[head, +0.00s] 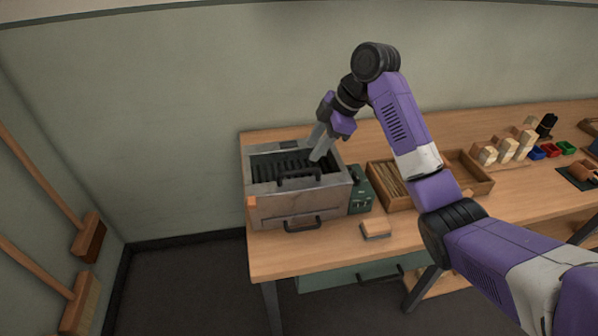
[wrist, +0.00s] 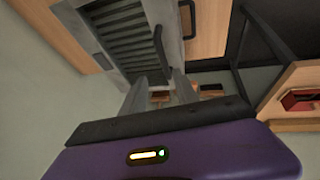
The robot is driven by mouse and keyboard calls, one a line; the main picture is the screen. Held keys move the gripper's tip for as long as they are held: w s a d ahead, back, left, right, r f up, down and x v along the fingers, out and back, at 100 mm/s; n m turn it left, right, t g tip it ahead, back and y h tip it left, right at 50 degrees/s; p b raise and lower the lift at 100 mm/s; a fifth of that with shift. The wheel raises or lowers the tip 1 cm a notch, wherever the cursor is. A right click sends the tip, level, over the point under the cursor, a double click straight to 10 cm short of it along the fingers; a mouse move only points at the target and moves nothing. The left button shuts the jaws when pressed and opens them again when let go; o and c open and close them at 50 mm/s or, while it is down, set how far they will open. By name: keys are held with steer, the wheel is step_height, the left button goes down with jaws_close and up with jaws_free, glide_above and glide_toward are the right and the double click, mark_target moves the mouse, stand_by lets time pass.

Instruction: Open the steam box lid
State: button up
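The steam box (head: 263,207) is a grey metal box on the left end of the workbench. Its top shows a grey frame around dark slats (head: 279,164), with a dark bar handle (head: 299,177) along the front edge. I cannot tell for sure whether the slats belong to the lid or lie inside the box. The slats (wrist: 122,35) and the handle (wrist: 160,46) also show in the wrist view. My gripper (head: 316,152) is over the right rear part of the box top, fingers pointing down. In the wrist view my gripper (wrist: 160,82) has its fingers apart, with nothing held.
A second handle (head: 303,224) is on the box's front. A green control unit (head: 360,192) stands against its right side. A wooden tray (head: 471,176) with compartments is farther right. A small block (head: 376,229) lies near the bench's front edge.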

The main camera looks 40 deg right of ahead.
mark_target(304, 171)
steer(key=shift+n, duration=0.3)
steer(key=shift+s+p+x, duration=0.2)
steer(key=shift+p+x, duration=0.15)
steer(key=shift+x, duration=1.65)
steer(key=shift+s+p+x, duration=0.2)
steer(key=shift+p+x, duration=0.1)
steer(key=shift+x, duration=1.65)
steer(key=shift+a+f, duration=0.15)
jaws_close()
